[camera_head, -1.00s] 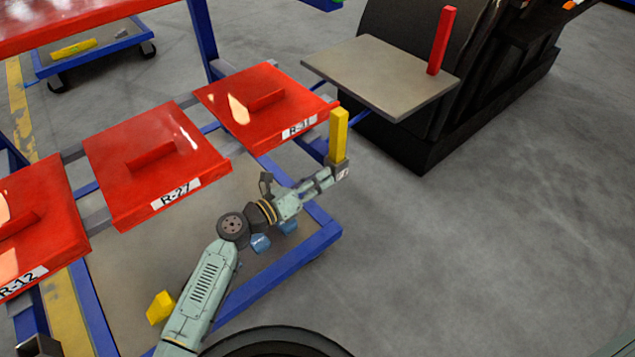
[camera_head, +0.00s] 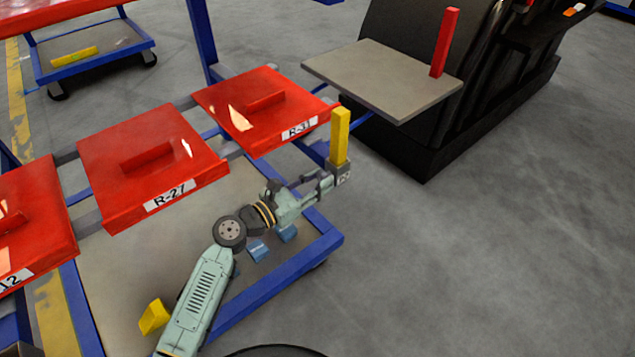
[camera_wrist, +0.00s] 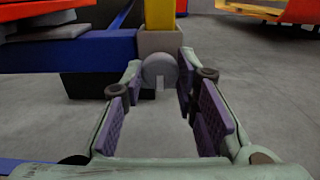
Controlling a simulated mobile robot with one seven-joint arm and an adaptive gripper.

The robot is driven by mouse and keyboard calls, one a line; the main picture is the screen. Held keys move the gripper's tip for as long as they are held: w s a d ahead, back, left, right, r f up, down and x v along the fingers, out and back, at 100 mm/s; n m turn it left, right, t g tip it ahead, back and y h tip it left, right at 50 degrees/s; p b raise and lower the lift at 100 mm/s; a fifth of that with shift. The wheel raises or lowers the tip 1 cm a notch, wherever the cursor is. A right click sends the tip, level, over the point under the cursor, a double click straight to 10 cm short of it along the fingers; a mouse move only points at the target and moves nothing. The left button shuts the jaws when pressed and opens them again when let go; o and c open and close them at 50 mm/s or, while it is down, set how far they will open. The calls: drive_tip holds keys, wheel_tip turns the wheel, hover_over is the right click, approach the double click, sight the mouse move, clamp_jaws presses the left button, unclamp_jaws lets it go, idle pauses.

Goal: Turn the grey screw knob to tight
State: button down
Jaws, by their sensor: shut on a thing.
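The grey screw knob (camera_wrist: 160,71) is a round disc with a small slot or tab below its middle. It sits on the face of a grey block (camera_wrist: 161,42) at the corner of the blue frame. A yellow post (camera_head: 340,136) rises from that block. My gripper (camera_wrist: 161,76) is shut on the knob, with one fingertip at each side of it. In the head view my gripper (camera_head: 322,184) reaches the block from the left, and the knob is hidden there.
Red panels marked R-27 (camera_head: 148,165) and R-31 (camera_head: 262,108) lie left of my gripper. A blue frame rail (camera_head: 285,285) runs below my arm. A grey shelf (camera_head: 375,78) with a red post (camera_head: 445,42) stands at the upper right. The floor on the right is clear.

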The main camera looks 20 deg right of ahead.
drive_tip(key=shift+f, duration=0.1)
idle(0.3)
drive_tip(key=c, duration=1.3)
unclamp_jaws()
drive_tip(key=v, duration=1.2)
